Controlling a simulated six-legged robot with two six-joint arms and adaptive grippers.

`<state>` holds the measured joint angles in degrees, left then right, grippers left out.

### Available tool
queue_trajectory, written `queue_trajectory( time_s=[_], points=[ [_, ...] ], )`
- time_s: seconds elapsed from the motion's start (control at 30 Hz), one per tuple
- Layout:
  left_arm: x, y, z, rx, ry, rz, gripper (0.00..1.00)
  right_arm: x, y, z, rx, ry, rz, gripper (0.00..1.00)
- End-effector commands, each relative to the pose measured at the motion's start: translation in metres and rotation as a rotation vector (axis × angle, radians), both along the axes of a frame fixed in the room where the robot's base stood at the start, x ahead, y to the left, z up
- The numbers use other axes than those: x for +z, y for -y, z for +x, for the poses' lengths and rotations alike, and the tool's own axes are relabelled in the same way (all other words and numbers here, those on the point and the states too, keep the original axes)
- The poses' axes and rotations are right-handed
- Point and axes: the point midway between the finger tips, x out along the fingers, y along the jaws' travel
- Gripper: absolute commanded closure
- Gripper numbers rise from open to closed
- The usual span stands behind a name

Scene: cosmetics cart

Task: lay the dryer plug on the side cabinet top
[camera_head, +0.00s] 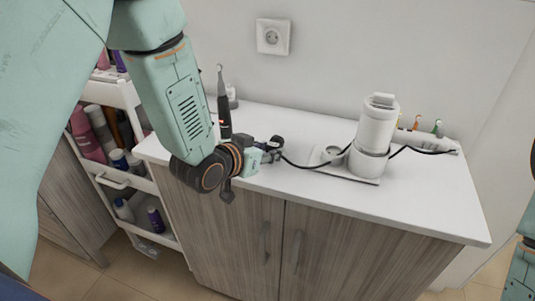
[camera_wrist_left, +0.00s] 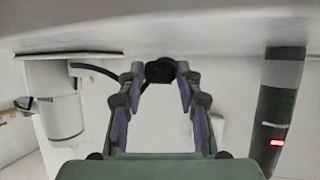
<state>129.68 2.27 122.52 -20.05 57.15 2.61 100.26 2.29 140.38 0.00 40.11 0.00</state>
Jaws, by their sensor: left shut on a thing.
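My left gripper (camera_head: 271,151) is over the front left part of the white side cabinet top (camera_head: 420,205). It is shut on the black dryer plug (camera_head: 277,144), and a black cord runs right from it to the white dryer (camera_head: 376,125). In the left wrist view, which is upside down, the plug (camera_wrist_left: 159,71) sits between the fingertips (camera_wrist_left: 160,80), close to the cabinet top (camera_wrist_left: 200,35). I cannot tell whether the plug touches the top. My right gripper is not in view.
The dryer stands on a flat base (camera_head: 340,172). A strip with coloured pieces (camera_head: 425,136) lies behind it. A dark upright tool (camera_head: 223,110) stands left of my gripper. A wall socket (camera_head: 273,37) is above. A cart (camera_head: 125,180) with bottles stands left. The front right top is clear.

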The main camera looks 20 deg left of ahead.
Motion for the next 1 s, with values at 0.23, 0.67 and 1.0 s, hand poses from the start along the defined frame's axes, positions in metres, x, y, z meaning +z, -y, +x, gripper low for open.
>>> queue_trajectory(
  time_s=[0.23, 0.67, 1.0],
  points=[
    [-0.0058, -0.0001, 0.0000, 0.000, 0.001, 0.000, 1.00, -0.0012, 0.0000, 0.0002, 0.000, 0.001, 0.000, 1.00],
    [-0.0103, -0.0001, 0.0000, 0.000, 0.000, 0.000, 0.50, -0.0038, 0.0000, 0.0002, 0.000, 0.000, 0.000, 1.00],
    [-0.0101, -0.0001, 0.0000, 0.000, 0.000, 0.000, 0.42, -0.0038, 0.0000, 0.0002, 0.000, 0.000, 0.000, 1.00]
  ],
)
